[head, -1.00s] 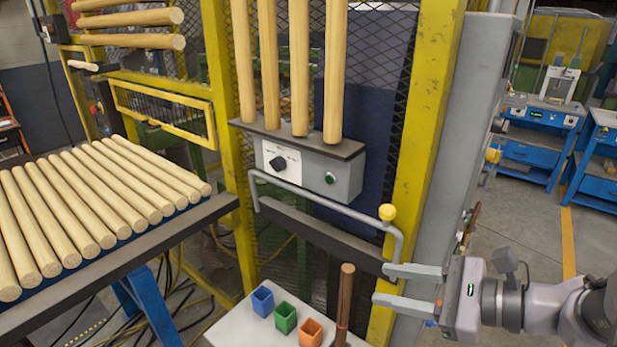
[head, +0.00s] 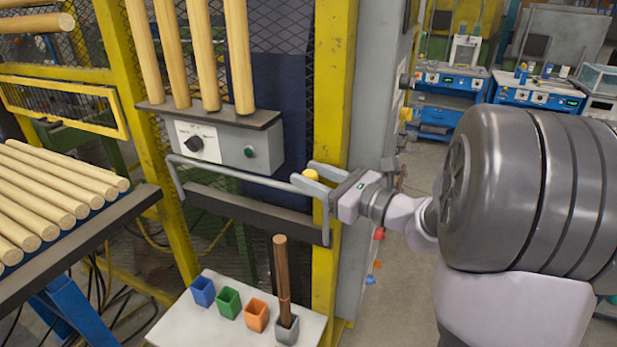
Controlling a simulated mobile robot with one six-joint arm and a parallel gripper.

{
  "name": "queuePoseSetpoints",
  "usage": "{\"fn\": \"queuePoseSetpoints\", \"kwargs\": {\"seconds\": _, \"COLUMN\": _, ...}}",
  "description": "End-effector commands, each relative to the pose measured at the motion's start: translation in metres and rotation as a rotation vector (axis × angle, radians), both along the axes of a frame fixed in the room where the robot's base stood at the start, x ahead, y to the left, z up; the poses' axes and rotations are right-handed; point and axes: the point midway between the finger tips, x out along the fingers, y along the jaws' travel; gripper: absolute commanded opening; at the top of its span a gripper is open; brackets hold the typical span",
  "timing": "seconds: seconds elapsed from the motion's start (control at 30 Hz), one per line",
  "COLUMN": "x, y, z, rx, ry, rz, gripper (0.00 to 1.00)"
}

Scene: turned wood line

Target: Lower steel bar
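The grey steel bar (head: 240,178) runs across the front of the control box, with both ends bent downward. It is raised, level with the lower part of the box, above a dark crossbeam. A yellow knob (head: 311,174) sits near its right end. My gripper (head: 307,174) reaches in from the right with its two fingers spaced apart, one on each side of the knob. Whether the fingers touch the knob or the bar cannot be told. The bar's right bend shows just below the fingers.
The control box (head: 225,143) has a dial and a green button, with upright wooden rods above. A white table (head: 210,325) below holds coloured cups, one with a brown rod standing in it. A yellow post (head: 332,100) stands behind my gripper. A rack of rods (head: 75,240) is left.

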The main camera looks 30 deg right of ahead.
Motion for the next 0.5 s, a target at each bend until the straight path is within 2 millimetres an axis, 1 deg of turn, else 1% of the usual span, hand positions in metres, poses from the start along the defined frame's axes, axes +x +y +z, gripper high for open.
{"fn": "queuePoseSetpoints", "kwargs": {"seconds": 0.13, "x": 0.0063, "y": 0.0032, "z": 0.0002, "rx": 0.001, "ry": 0.000, "rz": 0.001, "gripper": 0.39}}
{"fn": "queuePoseSetpoints", "kwargs": {"seconds": 0.37, "x": 0.0068, "y": 0.0031, "z": 0.0004, "rx": 0.001, "ry": 0.000, "rz": 0.000, "gripper": 0.39}}
{"fn": "queuePoseSetpoints", "kwargs": {"seconds": 0.5, "x": 0.0067, "y": 0.0031, "z": 0.0004, "rx": 0.001, "ry": 0.000, "rz": 0.000, "gripper": 0.11}}
